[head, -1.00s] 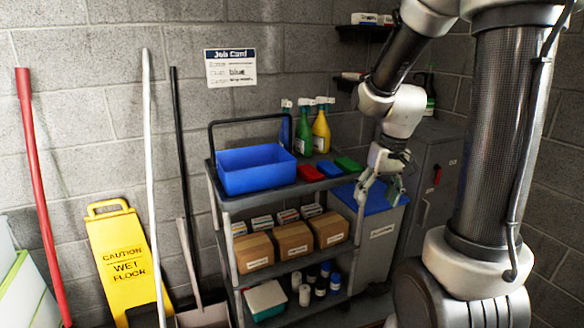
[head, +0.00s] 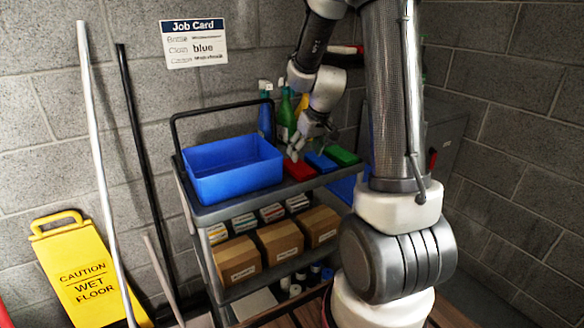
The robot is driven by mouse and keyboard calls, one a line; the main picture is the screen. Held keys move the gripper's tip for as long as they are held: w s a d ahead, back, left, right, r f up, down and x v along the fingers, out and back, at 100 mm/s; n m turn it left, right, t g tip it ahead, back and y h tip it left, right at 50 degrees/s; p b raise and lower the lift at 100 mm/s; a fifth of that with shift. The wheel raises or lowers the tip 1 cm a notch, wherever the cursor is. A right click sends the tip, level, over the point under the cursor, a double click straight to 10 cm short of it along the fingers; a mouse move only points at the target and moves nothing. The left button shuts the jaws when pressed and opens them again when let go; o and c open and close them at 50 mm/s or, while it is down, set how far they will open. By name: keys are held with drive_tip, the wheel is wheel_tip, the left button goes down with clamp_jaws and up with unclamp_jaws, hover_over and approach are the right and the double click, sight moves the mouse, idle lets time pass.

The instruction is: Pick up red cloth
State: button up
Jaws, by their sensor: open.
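The red cloth (head: 299,170) lies folded on the top shelf of the cart, just right of the blue bin. A blue cloth (head: 321,163) and a green cloth (head: 343,156) lie beside it to the right. My gripper (head: 294,157) is open, with its fingers pointing down over the red cloth's back left part. It overlaps the cloth in the picture; I cannot tell whether it touches it. The gripper holds nothing that I can see.
The blue bin (head: 234,170) stands on the cart's top shelf (head: 255,202). Spray bottles (head: 286,115) stand behind the cloths, close to my arm. Cardboard boxes (head: 281,243) fill the shelf below.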

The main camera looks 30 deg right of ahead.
sight(298, 166)
drive_tip(key=shift+w+f, duration=0.2)
drive_tip(key=shift+f, duration=0.1)
drive_tip(key=x, duration=0.7)
drive_tip(key=shift+w, duration=0.2)
drive_tip(key=shift+r, duration=0.1)
drive_tip(key=c, duration=0.8)
